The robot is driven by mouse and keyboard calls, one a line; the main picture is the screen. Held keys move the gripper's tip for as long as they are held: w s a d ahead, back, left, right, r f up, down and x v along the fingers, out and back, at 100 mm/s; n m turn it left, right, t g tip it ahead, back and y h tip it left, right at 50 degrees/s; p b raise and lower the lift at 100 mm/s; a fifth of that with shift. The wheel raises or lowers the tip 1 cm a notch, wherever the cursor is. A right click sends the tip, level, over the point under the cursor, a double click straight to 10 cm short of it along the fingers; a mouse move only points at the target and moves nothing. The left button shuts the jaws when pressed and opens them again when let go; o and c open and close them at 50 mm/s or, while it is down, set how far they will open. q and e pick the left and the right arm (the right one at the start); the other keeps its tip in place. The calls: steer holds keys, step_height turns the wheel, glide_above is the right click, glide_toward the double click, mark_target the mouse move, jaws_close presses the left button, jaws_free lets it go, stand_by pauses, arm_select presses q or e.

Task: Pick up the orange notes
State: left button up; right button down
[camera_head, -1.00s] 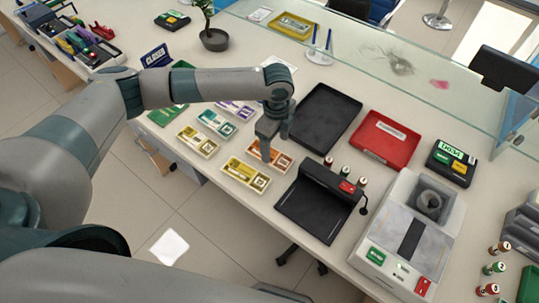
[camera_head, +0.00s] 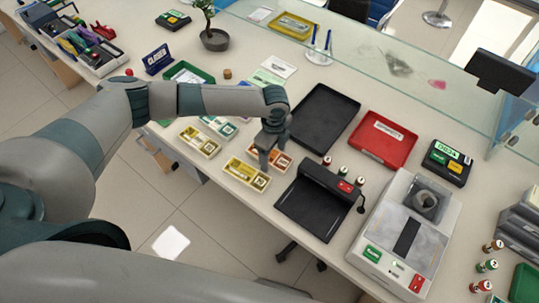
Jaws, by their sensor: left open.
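The orange notes (camera_head: 285,161) lie in a small light tray on the counter, partly hidden behind my left gripper. My left gripper (camera_head: 272,158) points down at this tray with its fingers apart, right over or at the notes. I cannot tell whether the fingers touch the notes. My right gripper is not in view.
A yellow note tray (camera_head: 246,174) sits just to the left and front, with another yellow one (camera_head: 199,142) farther left. A black tray (camera_head: 322,118) and a black device (camera_head: 318,200) stand close on the right. A red tray (camera_head: 382,140) is farther right.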

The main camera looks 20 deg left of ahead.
mark_target(273, 156)
arm_select(q)
steer(key=c, duration=1.2)
steer(key=shift+r, duration=0.1)
step_height(273, 156, up, 10)
steer(key=b, duration=0.3)
